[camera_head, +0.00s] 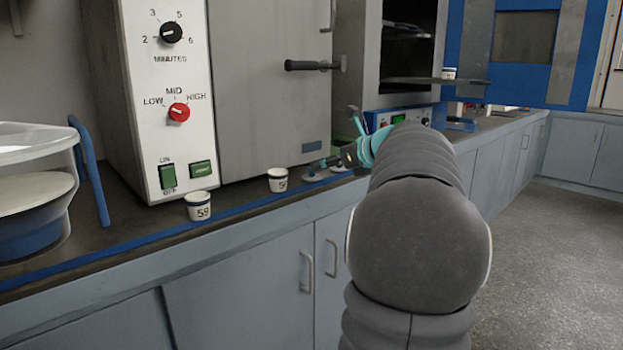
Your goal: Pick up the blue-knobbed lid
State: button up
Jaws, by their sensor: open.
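Two small flat grey discs that look like lids lie on the counter near its front edge, just right of the small cups. The left one (317,176) shows a small knob, whose colour I cannot make out for sure. The right one (341,169) is partly hidden by my gripper. I cannot tell which is the blue-knobbed lid. My gripper (340,157) is open at the end of my grey arm, low over the counter beside these discs. Its fingertips are small and dark here, and I cannot tell whether they touch a lid.
Two white numbered cups, left (199,206) and right (278,180), stand near the counter's blue edge. A tall machine with dials (168,90) and a grey door (270,85) stands behind. A clear container (35,195) is at left. Another cup (448,73) sits on a shelf.

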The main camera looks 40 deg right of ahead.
aim_at(312, 174)
jog(key=shift+b+x, duration=0.3)
jog(key=shift+x, duration=2.6)
jog(key=shift+s+f, duration=0.1)
jog(key=c, duration=0.9)
